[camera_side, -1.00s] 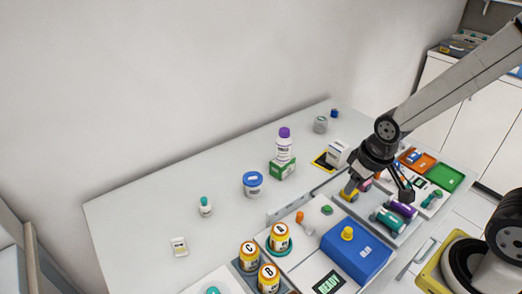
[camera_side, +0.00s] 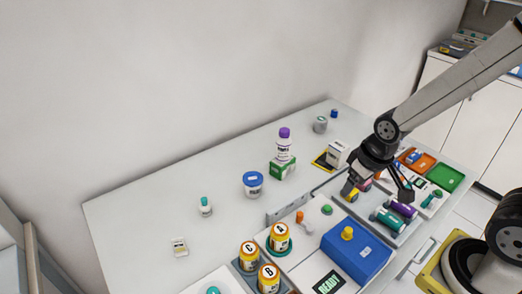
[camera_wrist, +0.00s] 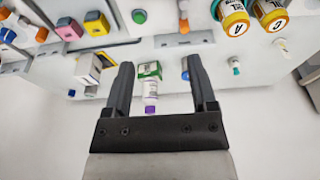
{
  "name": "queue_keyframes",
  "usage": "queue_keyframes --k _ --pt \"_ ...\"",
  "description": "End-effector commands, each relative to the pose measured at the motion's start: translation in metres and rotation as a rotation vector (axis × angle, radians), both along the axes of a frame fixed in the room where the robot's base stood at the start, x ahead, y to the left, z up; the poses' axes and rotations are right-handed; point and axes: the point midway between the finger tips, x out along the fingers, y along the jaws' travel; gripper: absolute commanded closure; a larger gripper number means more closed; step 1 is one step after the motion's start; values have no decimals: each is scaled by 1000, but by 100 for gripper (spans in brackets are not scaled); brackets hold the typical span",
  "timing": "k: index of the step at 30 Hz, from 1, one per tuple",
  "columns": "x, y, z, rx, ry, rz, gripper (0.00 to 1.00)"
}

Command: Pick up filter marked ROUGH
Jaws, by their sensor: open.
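No label reading ROUGH is legible in either view, so I cannot tell which thing is that filter. In the side view, the yellow block (camera_side: 352,196) shows just below one finger. My gripper (camera_side: 379,190) is open and empty over the tray area. Its spread fingers also show in the wrist view (camera_wrist: 160,64), apart from the blocks.
Teal (camera_side: 387,220) and purple (camera_side: 402,209) cylinders lie in the tray under my gripper. A blue box (camera_side: 355,254) and lettered jars, such as jar A (camera_side: 280,238), stand nearby. A purple-capped bottle (camera_side: 284,148) stands behind. The table's left part is mostly clear.

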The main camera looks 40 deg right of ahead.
Motion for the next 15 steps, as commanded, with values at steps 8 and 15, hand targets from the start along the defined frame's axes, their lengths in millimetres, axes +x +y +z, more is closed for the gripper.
queue_keyframes --k 8,15 --pt "0 0 0 0 0 0 9" --pt "4 3 -2 20 13 -32 9"
